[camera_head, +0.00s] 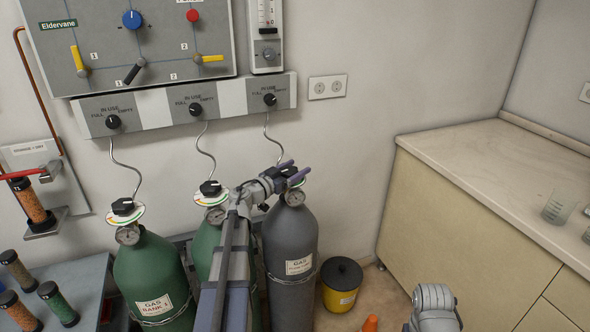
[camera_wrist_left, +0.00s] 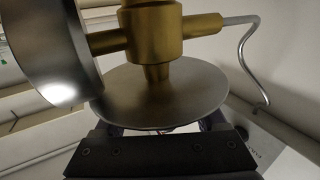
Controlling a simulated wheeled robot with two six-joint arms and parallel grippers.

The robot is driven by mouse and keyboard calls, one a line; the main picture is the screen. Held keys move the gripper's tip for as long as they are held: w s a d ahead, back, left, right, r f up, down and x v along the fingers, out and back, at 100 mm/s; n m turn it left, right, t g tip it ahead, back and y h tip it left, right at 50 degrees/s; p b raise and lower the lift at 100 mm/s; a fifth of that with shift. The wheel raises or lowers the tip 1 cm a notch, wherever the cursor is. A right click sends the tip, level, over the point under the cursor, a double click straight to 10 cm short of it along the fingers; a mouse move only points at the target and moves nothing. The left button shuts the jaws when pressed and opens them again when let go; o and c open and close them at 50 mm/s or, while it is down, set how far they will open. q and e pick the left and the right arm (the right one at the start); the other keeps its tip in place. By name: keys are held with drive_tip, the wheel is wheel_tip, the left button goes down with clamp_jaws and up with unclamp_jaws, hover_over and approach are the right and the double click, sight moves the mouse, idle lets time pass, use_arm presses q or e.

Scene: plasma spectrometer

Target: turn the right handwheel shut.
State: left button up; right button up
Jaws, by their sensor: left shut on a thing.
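The right gas cylinder (camera_head: 290,245) is dark grey and upright, with a small gauge (camera_head: 295,198) near its top. My left gripper (camera_head: 291,173) is at its top, shut on the right handwheel, which the fingers mostly hide. In the left wrist view, the gripper's dark body (camera_wrist_left: 160,152) fills the bottom edge. A grey disc (camera_wrist_left: 165,98), the brass valve body (camera_wrist_left: 155,35) and the round metal side of the gauge (camera_wrist_left: 45,50) show close by. The wheel itself is hidden there. My right gripper is out of view; only a grey link of my right arm shows at the bottom right.
Two green cylinders (camera_head: 150,275) with black handwheels (camera_head: 123,206) stand to the left, one partly behind my left arm. A yellow bin (camera_head: 340,300) stands right of the grey cylinder. Thin hoses rise to the wall panel (camera_head: 225,98). A counter (camera_head: 480,175) fills the right side.

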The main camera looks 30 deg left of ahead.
use_arm(q)
drive_tip(key=o, duration=1.3)
drive_tip(key=shift+v, duration=3.9)
